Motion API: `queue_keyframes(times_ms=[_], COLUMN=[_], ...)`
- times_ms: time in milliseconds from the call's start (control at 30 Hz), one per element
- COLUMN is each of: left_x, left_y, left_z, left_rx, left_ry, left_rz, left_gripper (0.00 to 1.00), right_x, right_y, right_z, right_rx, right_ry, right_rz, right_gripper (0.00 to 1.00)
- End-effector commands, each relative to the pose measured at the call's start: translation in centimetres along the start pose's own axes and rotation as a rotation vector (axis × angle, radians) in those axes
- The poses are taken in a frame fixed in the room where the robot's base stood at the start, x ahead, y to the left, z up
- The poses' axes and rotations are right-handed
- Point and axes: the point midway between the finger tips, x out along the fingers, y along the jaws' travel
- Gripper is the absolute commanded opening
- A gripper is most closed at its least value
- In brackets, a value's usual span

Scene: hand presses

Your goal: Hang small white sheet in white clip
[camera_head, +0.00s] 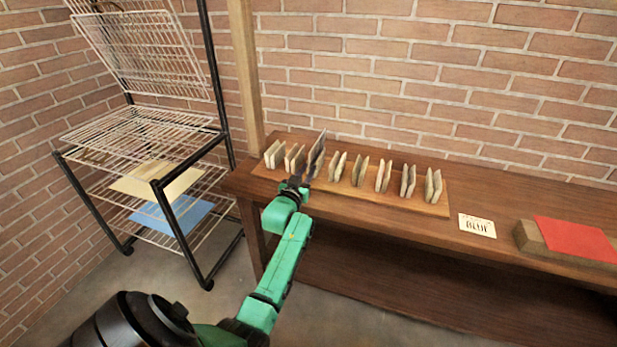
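Several pale wooden clips stand upright in a row on a wooden board (430,207) on the table. The leftmost clip (273,155) and the one at the right end (433,186) are clear to see. I cannot tell which clip is the white one. My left gripper (306,178), on a green arm, reaches the third clip position from the left. A taller, tilted grey piece (317,152) rises just past its tips. I cannot tell whether this is a sheet, a clip part or a finger, or whether the gripper is shut on it. My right gripper is out of view.
A white card with dark lettering (477,225) lies on the brown table (345,219). A red sheet (577,239) rests on a wooden block (527,238) at right. A wire rack (140,125) at left holds a cream sheet (150,182) and a blue sheet (172,216).

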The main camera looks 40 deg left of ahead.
Motion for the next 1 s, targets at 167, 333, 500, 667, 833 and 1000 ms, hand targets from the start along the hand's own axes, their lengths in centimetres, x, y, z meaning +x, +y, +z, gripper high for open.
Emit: queue_keyframes(times_ms=[167,333,500,667,833,1000], left_x=[0.7,0.6,0.6,0.6,0.6,0.6], left_y=[0.0,0.0,0.0,0.0,0.1,0.1], left_z=[0.0,0.0,0.0,-0.3,-4.3,-8.1], left_rx=[0.000,0.000,0.000,0.000,0.000,-0.001], left_ry=[-0.001,-0.001,-0.001,-0.001,0.000,-0.001], left_rz=[0.000,0.000,0.000,0.001,0.001,0.001], left_gripper=[0.24,0.22,0.00,0.00,0.00,0.00], right_x=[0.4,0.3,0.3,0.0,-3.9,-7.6], right_y=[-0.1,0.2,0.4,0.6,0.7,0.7], right_z=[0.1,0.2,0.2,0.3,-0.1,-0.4], right_rx=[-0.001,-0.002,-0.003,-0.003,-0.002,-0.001], right_ry=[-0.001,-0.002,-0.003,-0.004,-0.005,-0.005], right_rz=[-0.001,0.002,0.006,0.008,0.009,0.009], right_gripper=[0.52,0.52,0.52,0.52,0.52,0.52])
